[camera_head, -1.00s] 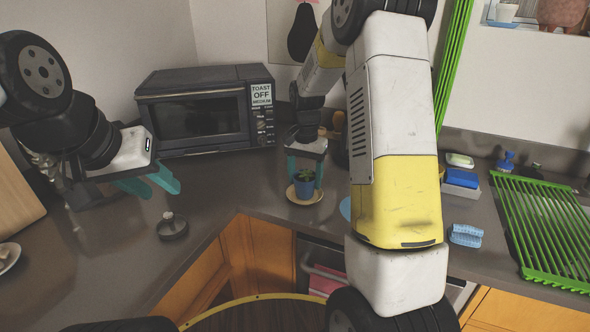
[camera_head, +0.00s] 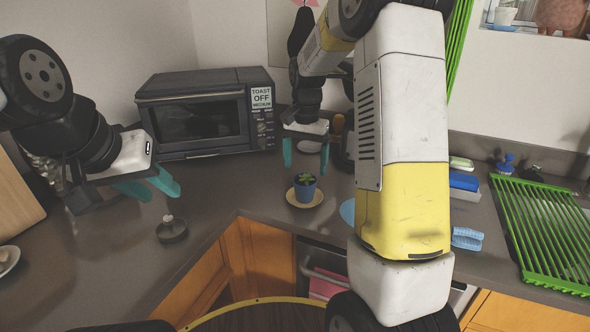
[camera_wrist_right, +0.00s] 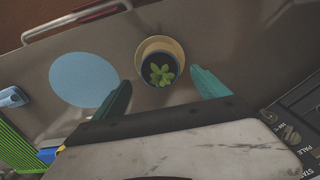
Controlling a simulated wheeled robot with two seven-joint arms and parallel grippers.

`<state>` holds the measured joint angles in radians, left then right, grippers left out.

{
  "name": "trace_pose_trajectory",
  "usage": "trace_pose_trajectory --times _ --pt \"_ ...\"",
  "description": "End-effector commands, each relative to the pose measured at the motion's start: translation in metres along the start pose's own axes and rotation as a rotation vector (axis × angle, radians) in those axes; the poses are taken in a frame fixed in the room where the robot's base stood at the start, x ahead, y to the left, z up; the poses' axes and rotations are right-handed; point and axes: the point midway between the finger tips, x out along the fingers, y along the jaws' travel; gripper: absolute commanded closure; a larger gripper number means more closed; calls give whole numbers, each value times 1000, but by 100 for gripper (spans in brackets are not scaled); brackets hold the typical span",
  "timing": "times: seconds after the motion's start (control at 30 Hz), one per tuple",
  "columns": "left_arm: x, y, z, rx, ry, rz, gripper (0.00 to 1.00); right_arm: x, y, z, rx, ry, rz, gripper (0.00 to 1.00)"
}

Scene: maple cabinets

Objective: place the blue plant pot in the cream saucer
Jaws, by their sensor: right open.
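The blue plant pot (camera_head: 305,190) with a small green plant stands upright on the cream saucer (camera_head: 290,197) on the dark counter. In the right wrist view the pot (camera_wrist_right: 148,66) sits inside the rim of the saucer (camera_wrist_right: 165,42). My right gripper (camera_head: 306,164) is open above and behind the pot, its teal fingers apart and empty. In the right wrist view its fingers (camera_wrist_right: 163,90) lie either side of the pot, not touching it. My left gripper (camera_head: 156,186) is over the counter at the left, fingers apart and empty.
A toaster oven (camera_head: 205,112) stands behind. A dark lidded item (camera_head: 172,230) is under the left gripper. A light blue disc (camera_wrist_right: 84,79) lies beside the saucer. Blue sponges (camera_head: 464,182) and a green rack (camera_head: 540,230) are at the right.

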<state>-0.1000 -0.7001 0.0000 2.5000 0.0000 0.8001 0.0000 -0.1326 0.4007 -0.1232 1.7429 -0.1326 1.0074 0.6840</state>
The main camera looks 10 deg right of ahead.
Motion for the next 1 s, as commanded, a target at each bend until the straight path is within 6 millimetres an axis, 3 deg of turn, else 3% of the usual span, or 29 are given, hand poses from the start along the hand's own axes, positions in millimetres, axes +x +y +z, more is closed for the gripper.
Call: trace_pose_trajectory --times 0.2,0.37,0.53,0.67,0.8,1.0 --pt "0 0 0 0 0 0 64 -42 0 0 0 2 -2 15" --pt "0 0 0 0 0 0 64 -56 0 0 -1 0 -1 15" --pt "0 0 0 0 0 0 64 -80 12 18 -49 26 -49 15" --pt "0 0 0 0 0 0 64 -111 33 54 -154 84 -132 15" --pt "0 0 0 0 0 0 64 -135 60 103 -291 175 -220 15" --pt "0 0 0 0 0 0 64 -144 96 170 -475 328 -305 15"
